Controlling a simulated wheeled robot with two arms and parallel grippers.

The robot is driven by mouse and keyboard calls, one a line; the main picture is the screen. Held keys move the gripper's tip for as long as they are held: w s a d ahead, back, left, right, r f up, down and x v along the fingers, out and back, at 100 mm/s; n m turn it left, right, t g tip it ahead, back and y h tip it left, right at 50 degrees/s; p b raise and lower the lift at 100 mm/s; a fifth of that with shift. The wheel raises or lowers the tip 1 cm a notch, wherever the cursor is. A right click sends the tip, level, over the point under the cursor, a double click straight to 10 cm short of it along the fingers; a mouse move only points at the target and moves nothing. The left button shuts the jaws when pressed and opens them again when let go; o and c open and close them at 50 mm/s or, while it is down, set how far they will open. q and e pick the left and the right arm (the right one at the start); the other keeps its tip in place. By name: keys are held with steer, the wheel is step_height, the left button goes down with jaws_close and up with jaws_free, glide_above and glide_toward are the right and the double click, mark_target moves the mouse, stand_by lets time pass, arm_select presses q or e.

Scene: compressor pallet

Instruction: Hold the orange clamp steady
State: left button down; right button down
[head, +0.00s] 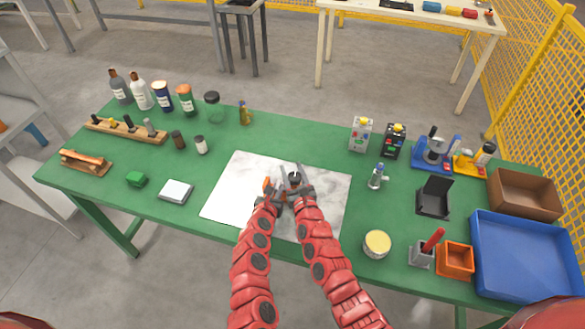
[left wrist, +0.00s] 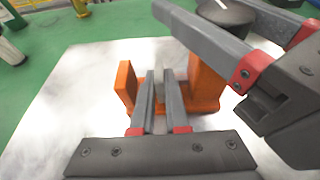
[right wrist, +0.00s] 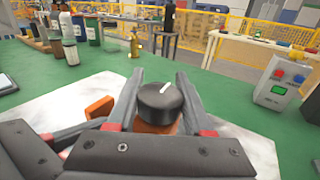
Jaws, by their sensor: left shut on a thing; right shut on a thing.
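The orange clamp (left wrist: 205,80) stands on the white marbled sheet, with an orange upright on each side of my left fingers in the left wrist view. My left gripper (left wrist: 160,75) is shut on the clamp at a narrow grey part between the uprights. A round black knob (right wrist: 161,100) with a white mark sits above an orange part of the clamp (right wrist: 158,128). My right gripper (right wrist: 160,80) is shut on the knob, one finger on each side. In the head view my left gripper (head: 270,192) and right gripper (head: 298,188) are close together and hide much of the clamp.
The white sheet (head: 230,185) is otherwise bare on the green table. Bottles and jars (head: 163,95) stand at back left. Two small boxes with buttons (head: 361,134) stand behind right. A round tin (head: 377,243), an orange bin (head: 456,260) and a blue tray (head: 525,258) are at right.

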steer(key=shift+s+a+f+n+y, duration=0.1)
steer(key=shift+s+f+n+y, duration=0.15)
steer(key=shift+f+y, duration=0.2)
steer(key=shift+w+r+n+y, duration=0.25)
steer(key=shift+w+r, duration=0.15)
steer(key=shift+r, duration=0.5)
steer(key=shift+c, duration=1.5)
jaws_free()
steer(key=shift+s, duration=0.25)
steer(key=v, duration=1.1)
steer(key=shift+s, duration=0.2)
steer(key=shift+r, duration=0.1)
